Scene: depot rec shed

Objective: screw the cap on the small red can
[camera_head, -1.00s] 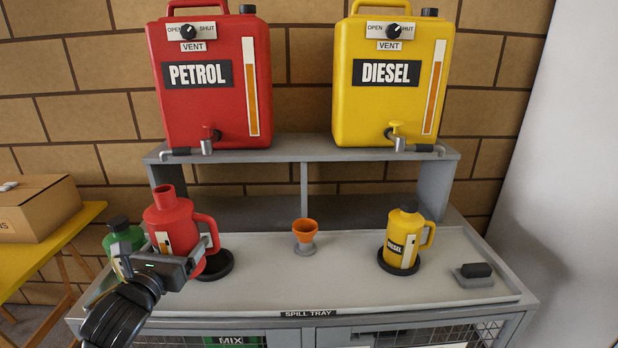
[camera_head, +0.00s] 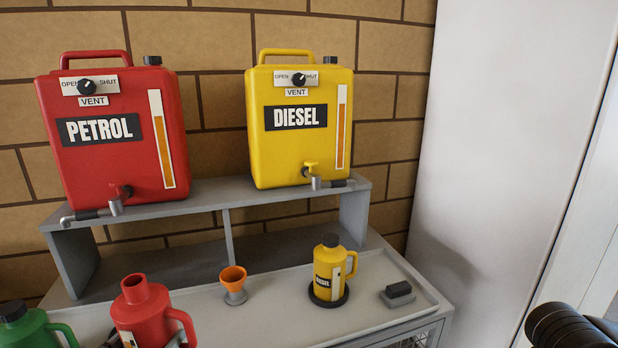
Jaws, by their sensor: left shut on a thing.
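The small red can (camera_head: 144,312) is at the bottom left, cut off by the lower edge. Its wide neck is open at the top, with no cap on it, and its handle is on the right. My left gripper (camera_head: 176,339) just shows at the bottom edge by the can's handle. It is shut on the red can; most of it is out of frame. I see no loose cap. My right arm shows only as a black ribbed part at the bottom right; its fingers are out of frame.
A green can (camera_head: 30,328) stands left of the red one. Petrol (camera_head: 112,165) and diesel (camera_head: 300,150) tanks stand on the shelf above.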

